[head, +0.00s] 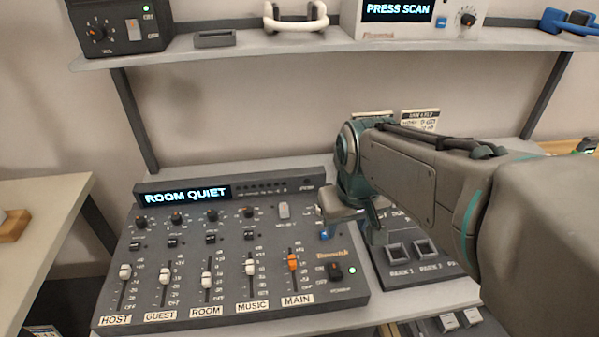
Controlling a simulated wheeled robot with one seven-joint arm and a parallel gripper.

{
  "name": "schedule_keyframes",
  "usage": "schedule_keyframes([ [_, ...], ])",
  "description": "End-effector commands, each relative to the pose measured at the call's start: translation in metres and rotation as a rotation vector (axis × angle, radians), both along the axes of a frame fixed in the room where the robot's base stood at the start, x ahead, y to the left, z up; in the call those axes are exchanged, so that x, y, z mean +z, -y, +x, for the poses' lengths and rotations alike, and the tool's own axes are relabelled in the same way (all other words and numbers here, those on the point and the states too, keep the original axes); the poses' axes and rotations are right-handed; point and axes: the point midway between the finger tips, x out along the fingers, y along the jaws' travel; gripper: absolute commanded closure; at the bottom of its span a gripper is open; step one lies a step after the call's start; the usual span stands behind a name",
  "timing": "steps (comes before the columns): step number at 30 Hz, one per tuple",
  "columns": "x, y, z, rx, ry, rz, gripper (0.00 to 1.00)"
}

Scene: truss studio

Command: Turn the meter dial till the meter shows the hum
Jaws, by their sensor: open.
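A pale box (430,32) on the upper shelf has a lit display reading "PRESS SCAN", a blue button (441,22) and a black dial (467,19) at its right. It may be the meter, but no label confirms this. A dark box (122,24) at the shelf's left also has a black dial (97,32). My gripper (352,222) is open, below the shelf, over the right side of the mixer. It is well apart from both dials. My arm partly hides the gripper and what lies behind it.
The mixer (308,304) shows "ROOM QUIET" and has labelled faders, with an orange one at MAIN. A panel with square park pads (398,253) lies partly behind my arm. The shelf (270,43) also holds white headphones (296,22), a small grey tray (214,39) and a blue item (570,22).

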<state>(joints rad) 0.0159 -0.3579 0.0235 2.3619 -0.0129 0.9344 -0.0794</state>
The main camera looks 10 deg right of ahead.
Motion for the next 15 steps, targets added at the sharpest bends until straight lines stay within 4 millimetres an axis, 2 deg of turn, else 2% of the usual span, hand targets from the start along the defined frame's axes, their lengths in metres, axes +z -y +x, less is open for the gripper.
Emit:
schedule_keyframes([
  [1,0.004,0.0,0.016,0.032,-0.018,-0.009,0.53],
  [7,0.012,-0.001,0.076,0.182,-0.084,-0.039,0.53],
  [15,0.004,-0.001,0.153,0.378,-0.164,-0.045,0.53],
])
